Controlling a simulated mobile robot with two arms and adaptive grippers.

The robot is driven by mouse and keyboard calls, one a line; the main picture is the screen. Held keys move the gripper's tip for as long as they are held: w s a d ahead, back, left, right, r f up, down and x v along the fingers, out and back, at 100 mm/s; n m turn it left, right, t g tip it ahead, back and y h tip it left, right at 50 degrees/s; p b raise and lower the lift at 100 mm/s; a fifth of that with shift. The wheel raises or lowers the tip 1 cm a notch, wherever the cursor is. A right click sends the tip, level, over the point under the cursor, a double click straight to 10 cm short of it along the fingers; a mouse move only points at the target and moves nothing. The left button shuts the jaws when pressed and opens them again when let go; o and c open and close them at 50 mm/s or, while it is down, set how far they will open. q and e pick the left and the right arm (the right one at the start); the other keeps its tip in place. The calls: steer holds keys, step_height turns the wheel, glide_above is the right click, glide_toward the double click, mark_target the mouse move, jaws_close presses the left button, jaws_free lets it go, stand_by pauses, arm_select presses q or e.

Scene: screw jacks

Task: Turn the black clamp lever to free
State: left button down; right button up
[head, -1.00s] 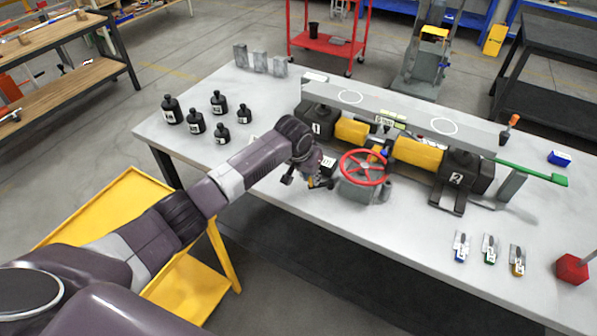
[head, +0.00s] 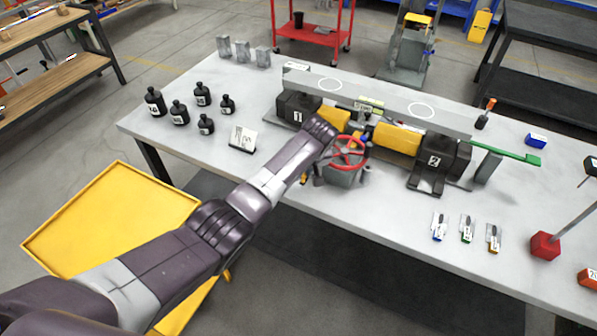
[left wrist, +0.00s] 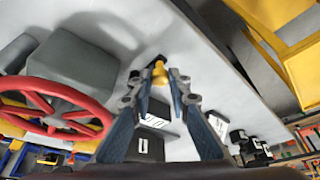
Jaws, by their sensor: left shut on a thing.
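The screw jack unit with a red handwheel (head: 346,153) stands on the bench, below a long grey beam. The handwheel also shows at the left of the left wrist view (left wrist: 55,118), beside a grey housing (left wrist: 80,65). My left gripper (left wrist: 160,80) has its fingertips drawn together around a small yellow piece (left wrist: 160,73) beside the housing. I cannot tell whether this piece belongs to the black clamp lever, which I cannot make out clearly. In the head view my left arm hides most of the gripper, left of the wheel. My right gripper is not in view.
Black jacks 1 (head: 297,109) and 2 (head: 440,158) and yellow blocks (head: 397,139) stand under the beam (head: 380,98). Black weights (head: 179,113) and a white card (head: 242,138) are at left. Small tools (head: 467,229) lie front right. A yellow cart (head: 110,215) stands before the bench.

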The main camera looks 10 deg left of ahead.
arm_select(q)
steer(key=shift+d+r+n, duration=0.1)
steer(key=shift+d+n, duration=0.1)
steer(key=shift+n, duration=0.1)
steer(key=c, duration=1.8)
jaws_free()
steer(key=v, duration=1.2)
steer(key=shift+d, duration=0.1)
